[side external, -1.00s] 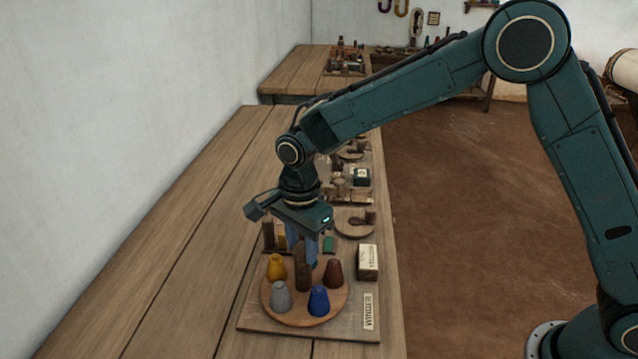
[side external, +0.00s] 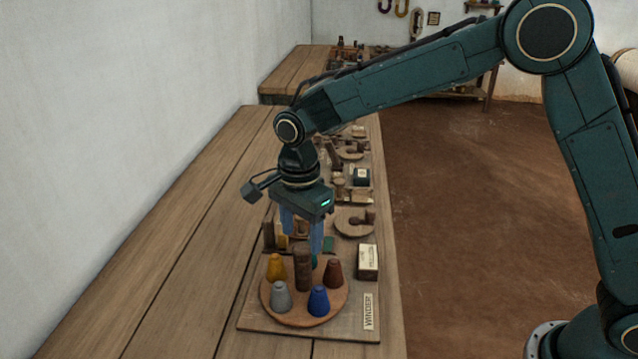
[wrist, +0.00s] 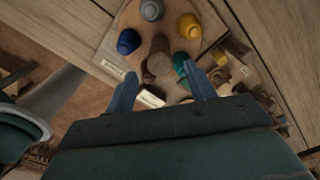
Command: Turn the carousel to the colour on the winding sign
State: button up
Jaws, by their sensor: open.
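The round wooden carousel (side external: 335,303) carries cones around a brown central post (side external: 303,268). The yellow cone (side external: 276,268) is at the back left, the grey cone (side external: 281,297) front left, the blue cone (side external: 318,301) front right and the dark red cone (side external: 333,274) right. A teal cone (wrist: 180,62) shows in the wrist view and is mostly hidden in the side view. The small sign block (side external: 367,262) appears to read YELLOW, in tiny letters. My gripper (side external: 303,243) is open and empty above the carousel's far side. Its fingers (wrist: 160,88) are spread in the wrist view.
A WINDER label (side external: 369,311) lies at the base board's right edge. Behind stand another round wooden piece (side external: 355,222) and several small blocks along the bench. The bench (side external: 190,270) left of the board is clear. A white wall (side external: 120,120) runs along the left.

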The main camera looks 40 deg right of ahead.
notch_tip(320, 180, up, 10)
jog(key=shift+r, duration=0.25)
dwell(0.5)
jog(key=s+d+r+n+t, duration=0.3)
jog(key=s+d+r+n, duration=0.5)
jog(key=s+d, duration=0.45)
jog(key=s+d+f+n+t, duration=0.1)
jog(key=s+d+f+n, duration=0.1)
jog(key=s, duration=0.5)
jog(key=s+d+f+n+t, duration=0.1)
jog(key=s+d+f+n, duration=0.1)
jog(key=s+d+n, duration=0.2)
jog(key=s+n, duration=0.2)
jog(key=s, duration=0.2)
jog(key=shift+d+f+t, duration=0.15)
jog(key=shift+d+t, duration=0.15)
